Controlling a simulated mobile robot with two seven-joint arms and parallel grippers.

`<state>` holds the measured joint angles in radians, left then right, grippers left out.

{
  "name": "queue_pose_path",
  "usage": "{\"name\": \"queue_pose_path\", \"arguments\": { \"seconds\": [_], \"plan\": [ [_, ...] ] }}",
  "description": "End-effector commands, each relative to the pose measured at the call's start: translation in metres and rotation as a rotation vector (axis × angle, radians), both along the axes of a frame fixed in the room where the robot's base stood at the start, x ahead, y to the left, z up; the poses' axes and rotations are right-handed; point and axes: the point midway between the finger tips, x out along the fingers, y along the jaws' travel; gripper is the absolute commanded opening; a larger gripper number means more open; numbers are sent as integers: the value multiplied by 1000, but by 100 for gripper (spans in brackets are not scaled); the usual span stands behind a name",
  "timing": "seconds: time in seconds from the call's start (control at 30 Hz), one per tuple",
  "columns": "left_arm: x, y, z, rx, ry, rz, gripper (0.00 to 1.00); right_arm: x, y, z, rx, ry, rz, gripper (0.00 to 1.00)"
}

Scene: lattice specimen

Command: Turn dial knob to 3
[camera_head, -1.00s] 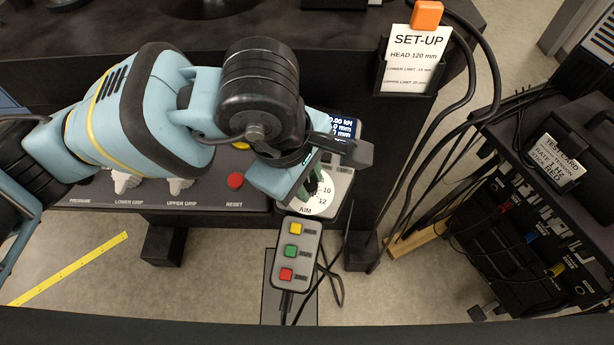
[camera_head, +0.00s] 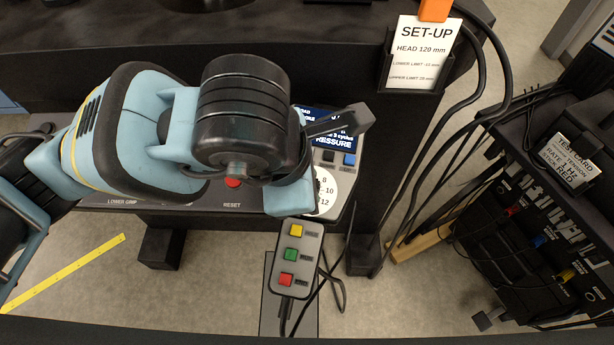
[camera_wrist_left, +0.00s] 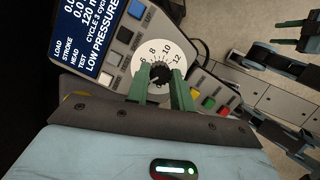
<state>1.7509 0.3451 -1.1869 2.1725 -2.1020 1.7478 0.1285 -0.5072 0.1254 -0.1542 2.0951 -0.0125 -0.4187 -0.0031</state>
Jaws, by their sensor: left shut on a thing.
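The dial (camera_wrist_left: 163,48) is a white disc with the numbers 6, 8, 10 and 12 showing in the left wrist view. At its centre is a black knob (camera_wrist_left: 159,72). My left gripper (camera_wrist_left: 160,79) has its two green fingers on either side of the knob and is shut on it. In the head view the dial (camera_head: 329,203) shows only its right part, with 8, 10 and 12. My left gripper and wrist hide the knob and the rest of the dial there. The knob's pointer cannot be made out.
A screen (camera_wrist_left: 90,35) reading LOW PRESSURE stands beside the dial. A pendant (camera_head: 292,258) with yellow, green and red buttons hangs below it. A red reset button (camera_head: 232,183) is to the left. A set-up card (camera_head: 420,55) and black cables are to the right.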

Motion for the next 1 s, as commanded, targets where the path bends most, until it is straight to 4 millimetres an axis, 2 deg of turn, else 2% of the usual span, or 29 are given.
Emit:
{"name": "queue_pose_path", "arguments": {
  "seconds": [0.5,0.53,0.67,1.0],
  "plan": [
    [0,0,1,-4,-2,19,0,1,0,0,0,-1,0,36],
    [0,0,1,-4,-2,19,26,1,0,0,0,-1,0,36],
    [0,0,1,-4,-2,17,43,1,0,0,0,-1,0,36],
    [-1,1,2,-4,-2,17,45,-3,0,0,0,6,0,36]
  ]
}}
